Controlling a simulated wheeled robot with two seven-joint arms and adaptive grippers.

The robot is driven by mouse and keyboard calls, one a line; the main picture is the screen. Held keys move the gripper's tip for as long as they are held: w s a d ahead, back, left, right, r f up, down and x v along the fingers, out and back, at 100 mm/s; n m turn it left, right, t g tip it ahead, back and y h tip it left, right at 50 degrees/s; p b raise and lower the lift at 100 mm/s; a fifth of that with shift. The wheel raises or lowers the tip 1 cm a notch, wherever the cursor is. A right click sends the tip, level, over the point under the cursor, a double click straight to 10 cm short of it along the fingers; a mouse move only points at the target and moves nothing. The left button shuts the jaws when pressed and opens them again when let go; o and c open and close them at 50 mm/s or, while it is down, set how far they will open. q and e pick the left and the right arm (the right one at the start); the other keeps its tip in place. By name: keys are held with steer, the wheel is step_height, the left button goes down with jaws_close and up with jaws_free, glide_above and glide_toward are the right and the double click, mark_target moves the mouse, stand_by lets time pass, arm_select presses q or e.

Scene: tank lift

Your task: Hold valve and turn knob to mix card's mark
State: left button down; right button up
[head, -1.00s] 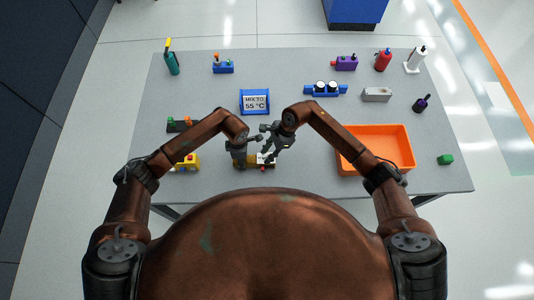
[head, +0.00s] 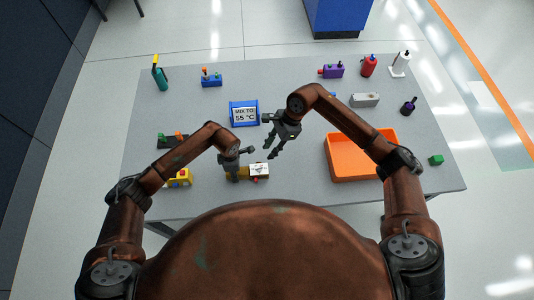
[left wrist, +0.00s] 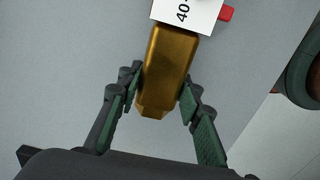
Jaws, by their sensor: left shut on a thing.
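The valve has a brass body and a white dial plate (head: 259,170) with a red part at its side, near the table's front edge. In the left wrist view, the brass body (left wrist: 170,60) lies between the fingers of my left gripper (left wrist: 161,88), which is shut on it. The dial plate there shows "40", and the rest of the dial is cut off. My left gripper (head: 236,173) covers part of the valve in the head view. My right gripper (head: 276,152) is open and empty, above and right of the valve. The blue-framed mix card (head: 244,114) reads "MIX TO 55 °C".
An orange bin (head: 343,170) stands to the right, near my right forearm. A yellow block with a red top (head: 180,178) and a dark block (head: 172,141) lie left of the valve. Bottles and small fixtures stand along the back. The table's middle is mostly clear.

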stand_by(0.3)
arm_select(q)
steer(key=c, duration=1.3)
jaws_free()
steer(key=shift+r, duration=0.1)
